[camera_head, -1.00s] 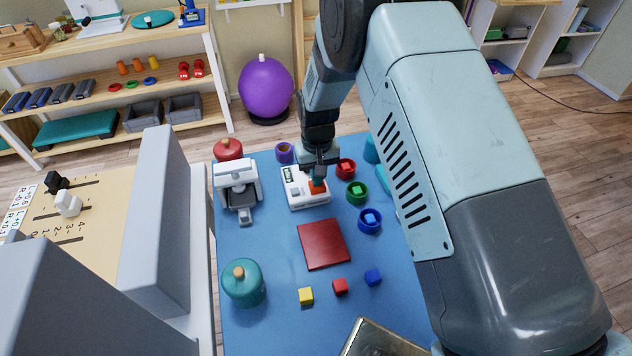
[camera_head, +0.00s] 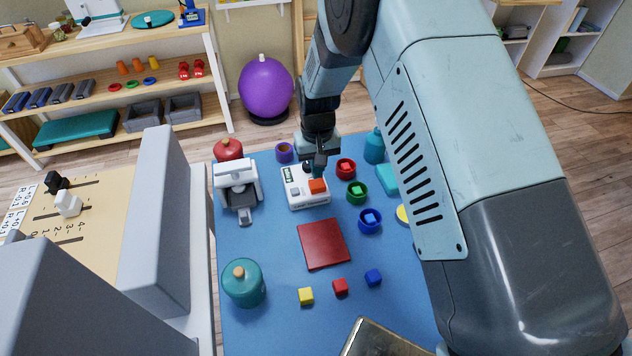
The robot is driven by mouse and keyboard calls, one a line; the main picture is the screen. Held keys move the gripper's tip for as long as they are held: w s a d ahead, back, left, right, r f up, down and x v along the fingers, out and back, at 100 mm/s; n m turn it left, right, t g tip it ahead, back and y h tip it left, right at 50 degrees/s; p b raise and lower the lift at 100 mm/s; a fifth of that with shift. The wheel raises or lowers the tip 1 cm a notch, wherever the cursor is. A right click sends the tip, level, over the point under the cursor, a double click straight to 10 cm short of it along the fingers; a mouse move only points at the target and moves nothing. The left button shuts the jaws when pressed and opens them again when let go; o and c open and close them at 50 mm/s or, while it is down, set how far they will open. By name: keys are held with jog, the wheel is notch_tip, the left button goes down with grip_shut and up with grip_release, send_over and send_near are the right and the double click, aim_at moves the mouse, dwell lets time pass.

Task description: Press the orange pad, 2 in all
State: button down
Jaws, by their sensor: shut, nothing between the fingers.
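The orange pad (camera_head: 317,186) sits on the right part of a white device (camera_head: 308,201) on the blue table. The device also has a small dark display and a grey button on its left side. My gripper (camera_head: 318,174) points down just behind and above the orange pad, and its fingers are shut with nothing between them. The pad's top is mostly visible. Whether the fingertips touch it is hard to tell, but they look slightly apart.
Red, green and blue cups (camera_head: 370,221) with cubes stand right of the device. A grey-white machine (camera_head: 237,187) stands left. A dark red square (camera_head: 323,243), loose cubes (camera_head: 340,286) and a teal jar (camera_head: 244,283) lie in front. The blue table (camera_head: 275,260) is bare between them.

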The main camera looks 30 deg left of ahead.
jog(key=shift+r, duration=2.35)
jog(key=d+r+m+t+y, duration=0.1)
jog(key=d+r+m+t, duration=0.25)
jog(key=d+r, duration=2)
jog(key=s+d+r+m+t, duration=0.1)
jog(key=s+d+r+m, duration=0.1)
jog(key=s+d+r, duration=0.2)
jog(key=s+d+r+m+t+h, duration=0.1)
jog(key=s+d+r+m, duration=0.2)
jog(key=s+d, duration=0.8)
jog(key=s, duration=0.4)
jog(key=shift+r, duration=0.35)
